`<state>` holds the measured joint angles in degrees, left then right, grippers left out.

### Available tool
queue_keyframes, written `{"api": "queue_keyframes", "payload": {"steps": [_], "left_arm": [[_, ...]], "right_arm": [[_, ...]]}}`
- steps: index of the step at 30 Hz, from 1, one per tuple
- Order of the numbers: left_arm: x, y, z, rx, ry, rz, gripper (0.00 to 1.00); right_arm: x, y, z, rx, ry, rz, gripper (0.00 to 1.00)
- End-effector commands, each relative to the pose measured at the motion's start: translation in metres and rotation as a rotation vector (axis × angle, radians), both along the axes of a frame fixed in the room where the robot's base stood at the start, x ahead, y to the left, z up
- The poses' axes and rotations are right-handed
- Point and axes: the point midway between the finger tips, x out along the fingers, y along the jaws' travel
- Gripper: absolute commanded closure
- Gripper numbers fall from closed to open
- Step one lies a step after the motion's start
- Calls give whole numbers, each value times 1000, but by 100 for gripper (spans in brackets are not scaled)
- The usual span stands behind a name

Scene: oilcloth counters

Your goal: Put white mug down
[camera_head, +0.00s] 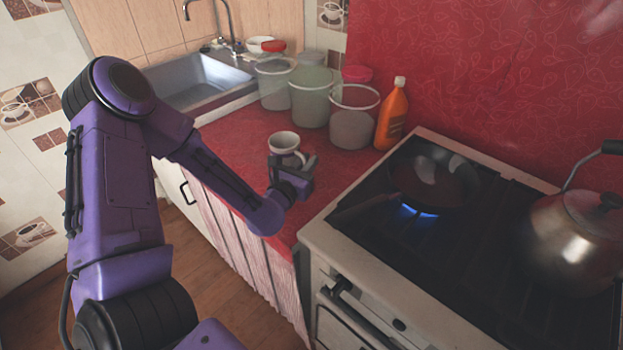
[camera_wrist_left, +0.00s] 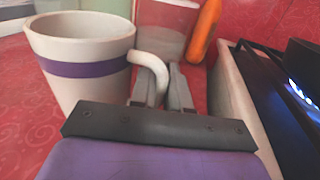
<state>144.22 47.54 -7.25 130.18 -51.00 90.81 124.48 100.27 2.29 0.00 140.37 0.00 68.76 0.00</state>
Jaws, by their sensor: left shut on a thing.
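The white mug (camera_head: 284,143) is upright over the red counter (camera_head: 232,143), at the tip of my left arm. In the left wrist view the white mug (camera_wrist_left: 84,48) shows a purple band and a handle on its right side. My left gripper (camera_head: 294,166) is shut on the mug's handle; the fingers (camera_wrist_left: 162,88) of that gripper show around the handle's lower end in the wrist view. I cannot tell whether the mug's base touches the counter. My right gripper is not in view.
Several clear containers (camera_head: 310,98) and an orange bottle (camera_head: 392,118) stand behind the mug. The stove to the right has a lit burner under a dark pan (camera_head: 432,178) and a metal kettle (camera_head: 572,240). A sink (camera_head: 200,82) is at the back left. Counter left of the mug is clear.

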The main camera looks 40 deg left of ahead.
Motion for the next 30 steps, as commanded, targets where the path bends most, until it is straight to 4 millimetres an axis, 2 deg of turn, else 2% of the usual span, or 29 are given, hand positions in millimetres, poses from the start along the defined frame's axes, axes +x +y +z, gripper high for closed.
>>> {"api": "queue_keyframes", "payload": {"steps": [1, 7, 12, 24, 25, 26, 27, 30], "left_arm": [[5, 0, -9, 2, 1, -1, 100], [19, 0, -27, 3, 2, -2, 100], [18, 0, -51, 3, 2, -2, 100], [18, 0, -57, 0, -2, -1, 100], [18, 0, -56, 0, -1, -1, 75], [18, 0, -56, 0, -1, -1, 65], [18, 0, -56, 0, 0, -1, 59], [18, 0, -56, 0, -1, -1, 59]], "right_arm": [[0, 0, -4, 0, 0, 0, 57], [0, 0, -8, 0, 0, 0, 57], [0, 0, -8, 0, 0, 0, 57], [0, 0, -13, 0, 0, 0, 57], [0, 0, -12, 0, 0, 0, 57], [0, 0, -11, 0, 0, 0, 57], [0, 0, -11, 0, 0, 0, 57], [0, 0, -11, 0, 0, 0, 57]]}}
